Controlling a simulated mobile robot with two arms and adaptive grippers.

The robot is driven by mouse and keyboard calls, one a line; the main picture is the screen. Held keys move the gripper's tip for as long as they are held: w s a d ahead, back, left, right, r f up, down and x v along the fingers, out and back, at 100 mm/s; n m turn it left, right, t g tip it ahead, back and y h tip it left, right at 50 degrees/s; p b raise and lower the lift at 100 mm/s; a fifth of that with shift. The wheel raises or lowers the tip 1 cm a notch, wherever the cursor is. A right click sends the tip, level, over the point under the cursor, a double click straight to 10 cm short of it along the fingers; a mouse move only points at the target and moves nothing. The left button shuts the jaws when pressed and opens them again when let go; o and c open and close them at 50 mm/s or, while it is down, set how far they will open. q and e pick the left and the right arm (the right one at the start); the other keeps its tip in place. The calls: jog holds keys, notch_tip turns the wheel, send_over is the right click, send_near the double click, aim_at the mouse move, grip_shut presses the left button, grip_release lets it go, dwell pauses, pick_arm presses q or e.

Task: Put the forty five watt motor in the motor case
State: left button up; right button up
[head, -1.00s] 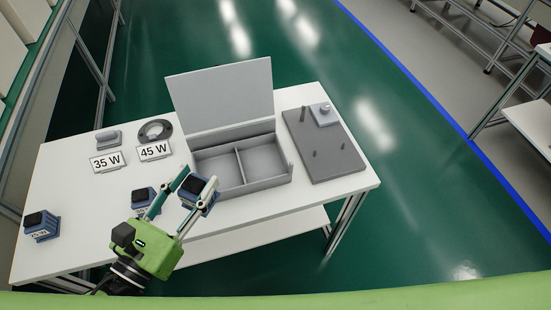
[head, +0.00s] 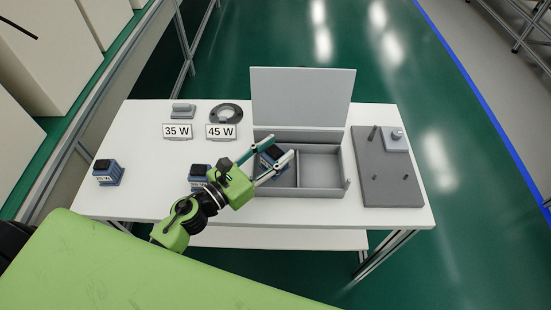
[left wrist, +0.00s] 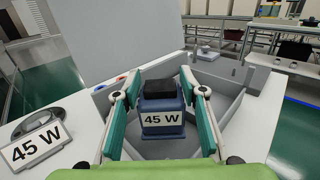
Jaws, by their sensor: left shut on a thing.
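The 45 W motor, a blue block with a black top (left wrist: 162,112), is between the fingers of my left gripper (head: 273,160) and carries a "45 W" label in the left wrist view. My left gripper is shut on it and holds it over the left compartment of the grey motor case (head: 322,192). The case's lid (head: 302,98) stands open at the back, and a divider splits the inside in two. I cannot tell whether the motor touches the case floor. My right gripper is not in view.
Another blue motor (head: 108,173) stands at the table's left, and one (head: 198,176) stands partly behind my arm. Signs "35 W" (head: 177,131) and "45 W" (head: 221,132) stand near grey parts at the back. A grey plate with pegs (head: 390,185) lies right of the case.

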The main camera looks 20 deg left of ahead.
aim_at(275, 159)
pick_arm(q)
jog(key=shift+w+f, duration=0.45)
jog(key=shift+f+b, duration=0.3)
jog(key=shift+f, duration=1.15)
jog(key=shift+f, duration=0.15)
jog(key=o, duration=1.6)
jog(key=shift+s, duration=0.1)
jog(key=shift+c, duration=0.2)
